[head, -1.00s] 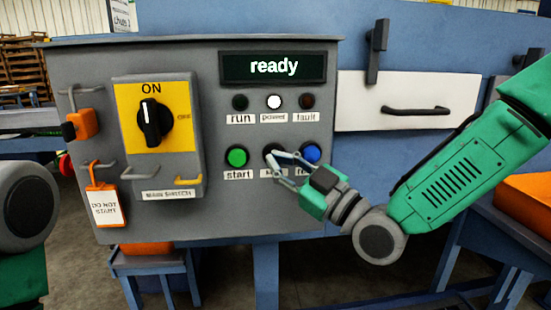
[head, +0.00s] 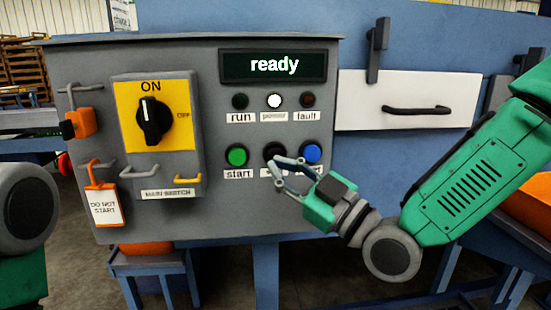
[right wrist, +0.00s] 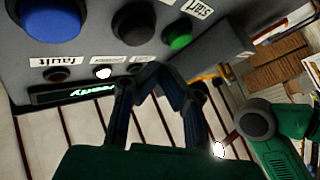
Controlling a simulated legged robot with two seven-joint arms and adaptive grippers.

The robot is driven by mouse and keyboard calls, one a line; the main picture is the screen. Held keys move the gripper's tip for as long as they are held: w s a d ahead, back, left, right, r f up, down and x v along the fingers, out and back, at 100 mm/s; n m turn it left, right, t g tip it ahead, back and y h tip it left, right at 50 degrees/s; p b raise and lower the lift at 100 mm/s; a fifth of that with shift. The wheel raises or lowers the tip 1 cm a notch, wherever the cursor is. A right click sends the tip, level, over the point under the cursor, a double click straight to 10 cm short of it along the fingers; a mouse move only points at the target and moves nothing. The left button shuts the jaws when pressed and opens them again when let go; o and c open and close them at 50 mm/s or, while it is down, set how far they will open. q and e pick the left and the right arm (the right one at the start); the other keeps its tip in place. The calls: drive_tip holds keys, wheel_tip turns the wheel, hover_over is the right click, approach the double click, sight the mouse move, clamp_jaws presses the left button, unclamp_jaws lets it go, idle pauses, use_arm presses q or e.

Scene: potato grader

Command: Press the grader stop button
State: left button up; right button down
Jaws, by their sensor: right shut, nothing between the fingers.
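The grey control panel (head: 215,215) stands in front of me. Its lower row has a green start button (head: 236,156), a black button (head: 274,150) in the middle, and a blue button (head: 311,153). The middle label is mostly covered by my right gripper (head: 278,174). That gripper is shut and empty, its fingers just below the black button; contact with the panel cannot be told. The right wrist view shows the black button (right wrist: 133,22) apart from the fingertips (right wrist: 150,75). The display (head: 274,66) reads "ready". My left gripper is out of view.
A yellow main switch (head: 152,120) with a black knob is at the panel's left, pointing to ON. Orange padlocks (head: 83,122) and a "do not start" tag (head: 105,207) hang at the left edge. A white drawer (head: 405,100) is to the right.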

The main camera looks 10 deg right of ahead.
drive_tip(key=s, duration=0.3)
drive_tip(key=shift+s, duration=0.3)
idle(0.4)
drive_tip(key=s+d+f+m+g+h, duration=0.2)
drive_tip(key=f+h, duration=0.1)
drive_tip(key=f, duration=0.7)
drive_tip(key=s+d+f+m+g+h, duration=0.3)
drive_tip(key=f, duration=0.8)
drive_tip(key=s+d+f+m+g+h, duration=0.2)
drive_tip(key=f, duration=0.8)
drive_tip(key=s+d+f+m+g+h, duration=0.3)
drive_tip(key=s+d+f, duration=0.4)
drive_tip(key=s, duration=0.3)
drive_tip(key=s+d+f+m+g+h, duration=0.3)
drive_tip(key=s+d+f+g, duration=0.2)
drive_tip(key=s, duration=0.6)
wheel_tip(320, 180, down, 3)
drive_tip(key=shift+d+f+m+h, duration=0.2)
drive_tip(key=shift+d+m+h, duration=0.1)
drive_tip(key=shift+d, duration=0.75)
